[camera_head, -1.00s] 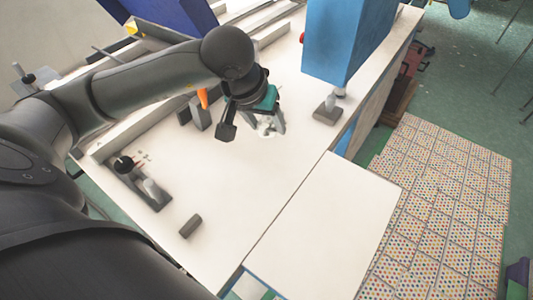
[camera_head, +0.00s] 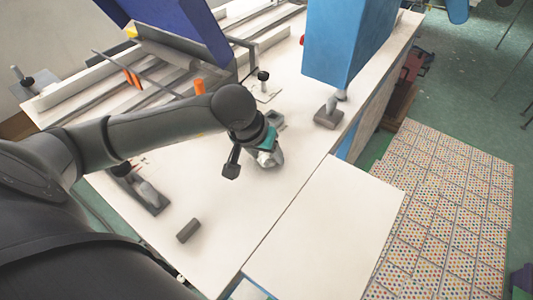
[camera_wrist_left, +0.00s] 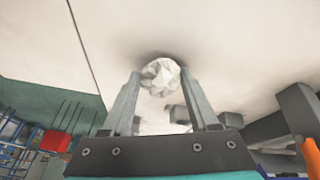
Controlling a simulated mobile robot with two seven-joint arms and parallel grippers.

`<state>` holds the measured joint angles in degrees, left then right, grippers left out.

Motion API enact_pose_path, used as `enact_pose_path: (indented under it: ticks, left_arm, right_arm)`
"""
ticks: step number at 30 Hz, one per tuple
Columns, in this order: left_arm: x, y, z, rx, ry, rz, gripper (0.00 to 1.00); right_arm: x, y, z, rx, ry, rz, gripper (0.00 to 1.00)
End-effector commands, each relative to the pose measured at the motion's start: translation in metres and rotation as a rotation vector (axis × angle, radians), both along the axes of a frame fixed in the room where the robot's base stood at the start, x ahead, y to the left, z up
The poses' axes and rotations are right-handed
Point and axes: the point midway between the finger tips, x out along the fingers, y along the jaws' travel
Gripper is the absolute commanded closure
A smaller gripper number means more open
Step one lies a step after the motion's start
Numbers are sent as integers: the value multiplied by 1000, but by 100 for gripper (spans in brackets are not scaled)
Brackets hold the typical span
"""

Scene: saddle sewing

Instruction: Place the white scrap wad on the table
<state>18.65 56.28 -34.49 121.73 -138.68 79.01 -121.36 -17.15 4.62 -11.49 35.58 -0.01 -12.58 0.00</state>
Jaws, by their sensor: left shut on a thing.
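The white scrap wad (camera_wrist_left: 160,76) shows in the left wrist view as a crumpled white ball between the tips of my left gripper (camera_wrist_left: 160,84). The fingers are shut on it. A dark shadow lies on the white table (camera_wrist_left: 235,50) around the wad, so it is close to the surface; I cannot tell if it touches. In the head view my left gripper (camera_head: 270,157) points down over the middle of the white table (camera_head: 225,215), and the wad is mostly hidden by the fingers. My right gripper is not in view.
A dark grey block (camera_head: 189,230) and a dark tray (camera_head: 152,200) are at the near left. A blue machine (camera_head: 345,45) stands at the back right, beside a small grey base (camera_head: 328,118). The table around the gripper is mostly clear, and a white side panel (camera_head: 325,230) is bare.

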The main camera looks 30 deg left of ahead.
Motion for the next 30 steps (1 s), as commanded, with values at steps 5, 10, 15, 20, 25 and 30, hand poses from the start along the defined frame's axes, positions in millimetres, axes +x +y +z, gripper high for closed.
enact_pose_path:
  ticks: [5, 10, 15, 20, 25, 30]
  left_arm:
    - [0, 0, -2, 0, 1, 0, 28]
    - [0, 0, -2, 1, 2, 1, 27]
    - [-1, 1, 0, 2, 3, 2, 27]
    - [-6, 2, 17, 3, 0, 0, 27]
    - [-21, 3, 53, 4, -4, -2, 27]
    - [-35, 3, 85, 3, -3, -1, 27]
  right_arm:
    - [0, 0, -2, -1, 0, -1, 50]
    - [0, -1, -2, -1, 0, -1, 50]
    - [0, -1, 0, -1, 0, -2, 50]
    - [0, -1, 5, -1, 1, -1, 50]
    - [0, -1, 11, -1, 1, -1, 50]
    - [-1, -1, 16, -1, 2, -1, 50]
